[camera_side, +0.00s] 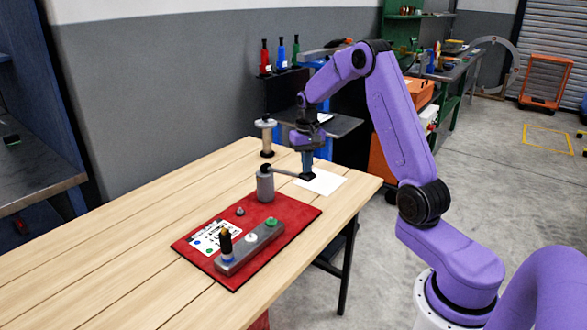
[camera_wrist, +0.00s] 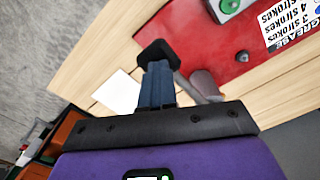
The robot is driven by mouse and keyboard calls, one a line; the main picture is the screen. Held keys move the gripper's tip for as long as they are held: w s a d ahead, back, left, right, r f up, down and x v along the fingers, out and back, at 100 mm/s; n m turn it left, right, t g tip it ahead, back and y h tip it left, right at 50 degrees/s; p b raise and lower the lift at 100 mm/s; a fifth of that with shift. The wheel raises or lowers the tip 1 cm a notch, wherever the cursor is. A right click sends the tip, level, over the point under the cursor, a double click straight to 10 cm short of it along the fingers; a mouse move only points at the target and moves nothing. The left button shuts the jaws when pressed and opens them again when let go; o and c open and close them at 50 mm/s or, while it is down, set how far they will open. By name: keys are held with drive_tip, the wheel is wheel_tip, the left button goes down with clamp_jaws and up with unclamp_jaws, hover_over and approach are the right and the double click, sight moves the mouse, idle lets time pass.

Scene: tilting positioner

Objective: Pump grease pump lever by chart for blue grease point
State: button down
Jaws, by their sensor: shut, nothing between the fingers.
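The grease pump (camera_side: 265,187) is a grey cylinder standing at the far end of a red mat (camera_side: 296,215). Its lever (camera_side: 287,173) reaches out to the right, nearly level, and ends in a black pad, which also shows in the wrist view (camera_wrist: 157,53). My gripper (camera_side: 308,174) points down with shut, empty fingers at this pad; I cannot tell whether they touch it. A grey block (camera_side: 242,257) carries blue, white and green points. The stroke chart (camera_side: 207,240) lies beside the block, partly readable in the wrist view (camera_wrist: 289,22).
A white sheet (camera_side: 326,182) lies on the wooden table near its right edge. A white-topped post (camera_side: 267,137) stands at the back. A small dark knob (camera_side: 240,211) is on the mat. Red, blue and green bottles (camera_side: 281,56) stand on a shelf behind. The table's left side is clear.

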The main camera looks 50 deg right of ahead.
sight(306, 176)
drive_tip(key=shift+f, duration=2.2)
wheel_tip(306, 176, up, 15)
drive_tip(key=shift+f, duration=0.15)
idle(0.4)
drive_tip(key=s+a+n, duration=0.4)
drive_tip(key=a, duration=0.7)
drive_tip(key=s+a+n, duration=0.4)
drive_tip(key=s+a, duration=0.1)
drive_tip(key=a, duration=0.6)
drive_tip(key=s+a+f+n, duration=0.2)
drive_tip(key=s+n, duration=0.3)
drive_tip(key=s, duration=0.7)
drive_tip(key=s+a+f+n, duration=0.2)
drive_tip(key=s+n, duration=0.3)
drive_tip(key=s, duration=0.7)
drive_tip(key=shift+a+n, duration=0.3)
drive_tip(key=shift+a, duration=0.35)
